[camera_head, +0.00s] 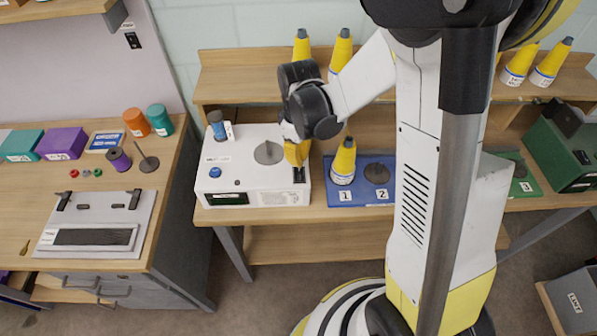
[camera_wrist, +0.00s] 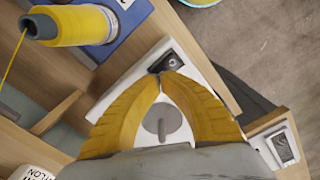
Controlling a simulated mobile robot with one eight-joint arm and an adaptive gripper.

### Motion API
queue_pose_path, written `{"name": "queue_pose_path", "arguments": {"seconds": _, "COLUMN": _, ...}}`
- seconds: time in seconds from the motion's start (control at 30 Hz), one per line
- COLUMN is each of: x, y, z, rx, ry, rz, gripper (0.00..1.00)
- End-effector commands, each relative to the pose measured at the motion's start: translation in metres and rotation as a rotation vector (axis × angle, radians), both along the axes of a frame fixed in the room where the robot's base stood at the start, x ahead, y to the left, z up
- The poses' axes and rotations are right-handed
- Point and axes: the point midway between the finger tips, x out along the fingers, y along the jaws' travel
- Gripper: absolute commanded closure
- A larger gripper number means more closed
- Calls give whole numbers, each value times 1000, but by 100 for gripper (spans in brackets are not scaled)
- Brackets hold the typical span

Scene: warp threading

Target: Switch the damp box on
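The damp box appears to be the white box (camera_head: 236,170) on the middle table, though its label is too small to read. It has a blue button (camera_head: 215,172), a dark display (camera_head: 226,198), a grey disc (camera_head: 267,153) and a black switch (camera_head: 298,175) near its right front corner. The switch also shows in the wrist view (camera_wrist: 171,62), just beyond my fingertips. My gripper (camera_head: 298,162) points down over that corner. In the wrist view its yellow fingers (camera_wrist: 163,76) meet at the tips with nothing between them. I cannot tell whether they touch the switch or its on/off state.
A blue mat (camera_head: 360,198) with a yellow cone (camera_head: 343,162) lies right of the box. A dark bottle (camera_head: 216,125) stands at its back left. More cones stand on the shelf (camera_head: 240,80). The left table holds boxes, spools and a white plate (camera_head: 98,212).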

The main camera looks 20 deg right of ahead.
Motion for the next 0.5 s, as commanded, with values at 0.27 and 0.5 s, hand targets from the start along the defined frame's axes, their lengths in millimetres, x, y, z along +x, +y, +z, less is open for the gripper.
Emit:
{"name": "queue_pose_path", "arguments": {"seconds": 0.27, "x": 0, "y": 0, "z": 0, "rx": 0, "ry": 0, "rz": 0, "gripper": 100}}
{"name": "queue_pose_path", "arguments": {"seconds": 0.5, "x": 0, "y": 0, "z": -4, "rx": 0, "ry": 0, "rz": 0, "gripper": 100}}
